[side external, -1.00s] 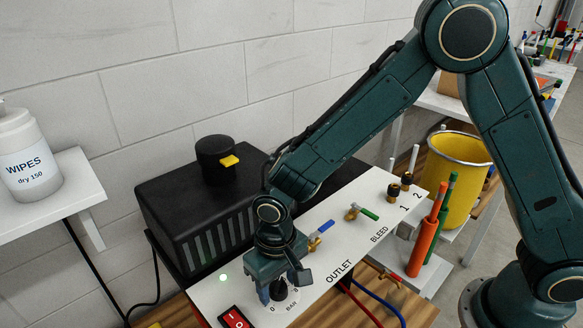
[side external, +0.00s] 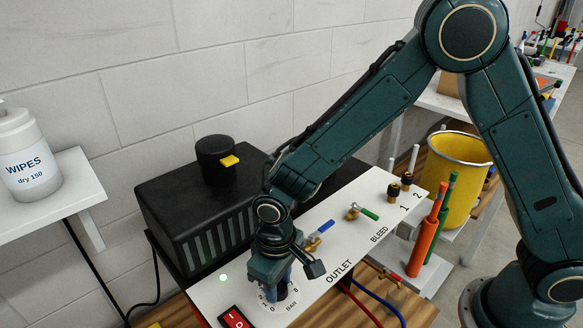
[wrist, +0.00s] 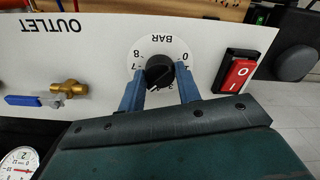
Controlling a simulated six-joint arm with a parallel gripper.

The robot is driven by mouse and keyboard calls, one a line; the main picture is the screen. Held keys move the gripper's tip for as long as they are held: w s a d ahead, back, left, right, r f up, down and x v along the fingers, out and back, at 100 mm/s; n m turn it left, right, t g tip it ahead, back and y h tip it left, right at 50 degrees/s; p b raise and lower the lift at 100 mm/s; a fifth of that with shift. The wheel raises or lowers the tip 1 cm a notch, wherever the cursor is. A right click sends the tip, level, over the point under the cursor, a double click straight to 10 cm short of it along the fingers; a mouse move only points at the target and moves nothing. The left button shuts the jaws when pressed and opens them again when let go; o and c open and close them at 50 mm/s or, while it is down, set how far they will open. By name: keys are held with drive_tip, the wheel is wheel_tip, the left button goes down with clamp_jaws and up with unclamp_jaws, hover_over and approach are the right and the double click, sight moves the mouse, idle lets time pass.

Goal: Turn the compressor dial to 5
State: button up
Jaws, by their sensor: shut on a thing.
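The compressor dial is a black round knob (wrist: 160,68) on a white scale plate (wrist: 151,47) with numbers and BAR. In the wrist view, 0, 7 and 8 can be read around it. My gripper (wrist: 158,77) has its two blue fingers on either side of the knob, shut on it. A pale mark shows on the knob's lower part, towards my gripper's body, but the exact number it points to is partly hidden. In the side view my gripper (side external: 277,288) is low over the dial plate (side external: 284,303) and hides most of the knob.
A red rocker switch (wrist: 237,74) sits beside the dial. A brass outlet valve with a blue lever (wrist: 24,100) and a bleed valve with a green lever (side external: 369,214) are on the same white panel. The black compressor housing (side external: 180,217) stands behind.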

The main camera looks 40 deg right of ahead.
drive_tip(key=shift+n, duration=1.3)
drive_tip(key=o, duration=1)
drive_tip(key=shift+r, duration=0.2)
wheel_tip(320, 180, up, 14)
drive_tip(key=shift+f, duration=0.2)
